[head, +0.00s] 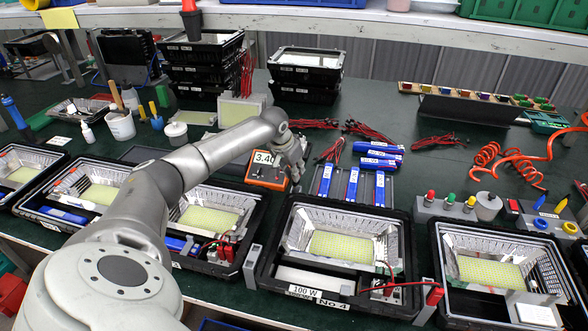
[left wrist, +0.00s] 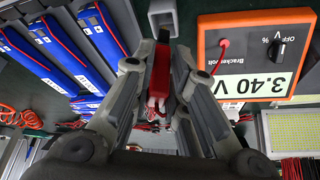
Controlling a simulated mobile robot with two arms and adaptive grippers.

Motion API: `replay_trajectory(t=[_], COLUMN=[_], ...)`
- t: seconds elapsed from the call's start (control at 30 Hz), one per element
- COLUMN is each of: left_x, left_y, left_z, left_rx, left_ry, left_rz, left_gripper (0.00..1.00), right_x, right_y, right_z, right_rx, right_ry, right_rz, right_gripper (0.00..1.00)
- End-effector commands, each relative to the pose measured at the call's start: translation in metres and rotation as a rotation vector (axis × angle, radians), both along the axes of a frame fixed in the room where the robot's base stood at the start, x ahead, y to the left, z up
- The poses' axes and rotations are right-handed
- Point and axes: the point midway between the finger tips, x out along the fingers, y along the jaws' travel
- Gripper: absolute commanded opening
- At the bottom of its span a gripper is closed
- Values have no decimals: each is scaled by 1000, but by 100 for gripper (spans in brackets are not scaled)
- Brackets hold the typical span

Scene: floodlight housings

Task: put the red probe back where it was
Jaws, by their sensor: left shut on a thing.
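My left gripper (head: 291,168) hangs over the bench beside the orange meter (head: 266,170), which reads 3.40. In the left wrist view the gripper (left wrist: 157,66) is shut on the red probe (left wrist: 161,72), which stands between its fingers. The meter (left wrist: 250,55) lies to its right there, with a red plug in its face. A grey square open holder (left wrist: 164,14) is just beyond the fingertips, apart from the probe as far as I can tell. In the head view the held probe is hidden by the gripper. My right gripper is not in view.
Blue battery packs (head: 352,186) stand in a rack right of the meter. Floodlight housings in black trays (head: 400,300) line the front edge. Another red probe-like piece (head: 434,296) is by the No 4 tray.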

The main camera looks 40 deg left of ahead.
Motion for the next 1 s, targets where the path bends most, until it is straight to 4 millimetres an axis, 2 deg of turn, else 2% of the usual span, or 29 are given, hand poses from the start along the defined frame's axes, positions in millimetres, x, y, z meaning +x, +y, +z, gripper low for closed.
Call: replay_trajectory(t=[0.77,0.8,0.93,1.0], left_x=[0,0,0,0], left_y=[0,0,0,0], left_z=[-14,-14,-14,-14], left_rx=[1,1,1,0], left_ry=[0,0,0,0], left_rz=[0,0,0,0], left_gripper=[0,20,36,36], right_x=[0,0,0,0], right_y=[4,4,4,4], right_z=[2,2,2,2], right_rx=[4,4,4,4], right_ry=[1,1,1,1], right_rz=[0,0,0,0], right_gripper=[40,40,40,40])
